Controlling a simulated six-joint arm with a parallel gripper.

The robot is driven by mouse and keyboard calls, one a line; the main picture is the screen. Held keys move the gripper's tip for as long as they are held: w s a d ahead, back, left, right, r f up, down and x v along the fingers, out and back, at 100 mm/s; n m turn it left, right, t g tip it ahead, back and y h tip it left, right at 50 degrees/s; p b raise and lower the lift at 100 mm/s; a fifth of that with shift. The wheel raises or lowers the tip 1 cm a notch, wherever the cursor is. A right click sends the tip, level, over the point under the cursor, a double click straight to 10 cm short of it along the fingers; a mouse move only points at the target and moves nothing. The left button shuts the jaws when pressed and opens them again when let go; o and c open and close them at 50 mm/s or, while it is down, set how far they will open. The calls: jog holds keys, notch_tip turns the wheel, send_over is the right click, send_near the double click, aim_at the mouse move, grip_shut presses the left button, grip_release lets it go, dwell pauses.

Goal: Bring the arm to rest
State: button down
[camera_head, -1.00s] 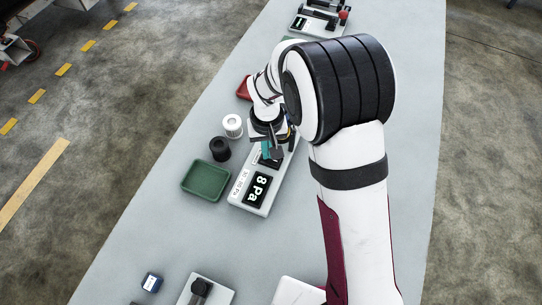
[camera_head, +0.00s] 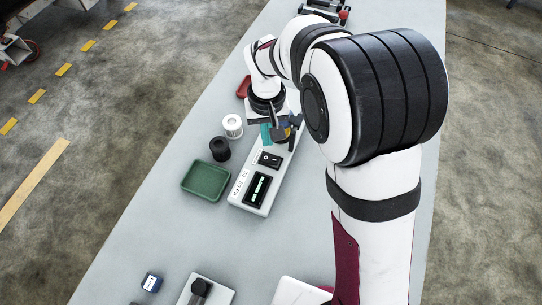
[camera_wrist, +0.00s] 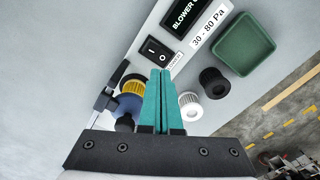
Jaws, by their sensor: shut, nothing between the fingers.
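My gripper (camera_head: 267,138) is shut and empty, with its teal fingers together. It hangs over the upper part of a white control panel (camera_head: 250,200), just beyond the black rocker switch (camera_head: 269,159). In the wrist view my fingertips (camera_wrist: 160,72) point towards the rocker switch (camera_wrist: 154,51). Whether they touch anything cannot be told. The panel's dark display (camera_head: 257,188) shows a line of text that begins "BLOWER" in the wrist view. A label (camera_wrist: 208,25) beside it reads "30 - 80 Pa". A yellow knurled part (camera_wrist: 133,86) shows left of my fingers.
A green tray (camera_head: 206,180), a black cylinder (camera_head: 220,148) and a white cylinder (camera_head: 232,126) stand left of the panel. A red tray (camera_head: 243,87) is farther back. The left-front table surface is mostly clear.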

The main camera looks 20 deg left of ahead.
dwell(0.3)
jog(key=s+d+r+m, duration=0.25)
jog(key=d+r, duration=0.35)
jog(key=d, duration=0.3)
jog(key=s+d+r+m+y, duration=0.1)
jog(key=s+d+r+m, duration=0.1)
jog(key=s+d+m, duration=0.2)
jog(key=s+d+r+m, duration=0.2)
jog(key=s+d+m, duration=0.3)
jog(key=s+d, duration=0.4)
jog(key=s, duration=0.3)
jog(key=shift+s+r+y, duration=0.25)
jog(key=shift+y, duration=0.15)
jog(key=shift+a, duration=0.1)
